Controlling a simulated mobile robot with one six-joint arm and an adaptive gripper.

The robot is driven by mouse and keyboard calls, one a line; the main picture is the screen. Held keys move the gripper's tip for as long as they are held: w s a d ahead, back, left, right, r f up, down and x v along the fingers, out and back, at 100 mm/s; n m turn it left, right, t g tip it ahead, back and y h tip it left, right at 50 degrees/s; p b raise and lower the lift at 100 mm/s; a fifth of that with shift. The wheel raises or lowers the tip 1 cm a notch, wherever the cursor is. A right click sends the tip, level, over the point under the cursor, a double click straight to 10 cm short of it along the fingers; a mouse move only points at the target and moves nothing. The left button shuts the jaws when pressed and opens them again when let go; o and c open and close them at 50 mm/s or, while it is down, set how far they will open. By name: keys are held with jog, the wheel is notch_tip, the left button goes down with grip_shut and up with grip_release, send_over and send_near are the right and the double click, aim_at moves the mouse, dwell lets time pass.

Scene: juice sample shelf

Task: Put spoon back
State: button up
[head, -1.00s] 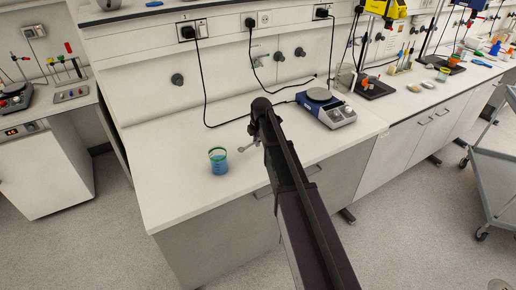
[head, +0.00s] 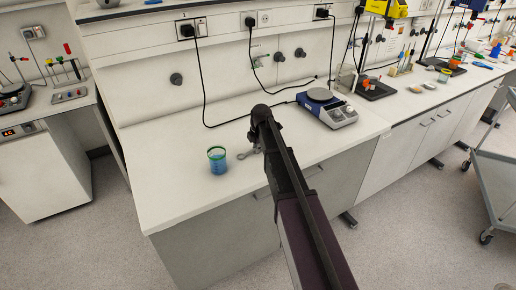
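A small grey metal spoon (head: 243,155) shows at the left side of my gripper, over the white bench top, its far part hidden behind the arm. My gripper (head: 257,147) is in the middle of the head view, mostly hidden behind my own dark arm. Its fingers are too small and covered to tell whether they are open or shut on the spoon. A beaker with blue liquid and a green rim (head: 217,161) stands upright on the bench to the left of my gripper, apart from it.
A blue and grey hotplate (head: 327,108) stands on the bench right of my gripper, with its cable running behind. Wall sockets (head: 187,30) line the back panel. The bench top (head: 165,155) left of the beaker is clear. A grey cart (head: 497,180) stands at the right.

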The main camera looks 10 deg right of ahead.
jog(key=o, duration=0.4)
jog(key=shift+r, duration=0.15)
jog(key=r+p, duration=0.4)
jog(key=s+r+p, duration=0.1)
jog(key=r+p, duration=0.2)
jog(key=p, duration=0.1)
jog(key=s+r+p, duration=0.1)
jog(key=r+p, duration=0.3)
jog(key=shift+s+d+r, duration=0.1)
jog(key=shift+d+r, duration=0.25)
dwell(0.3)
dwell(0.7)
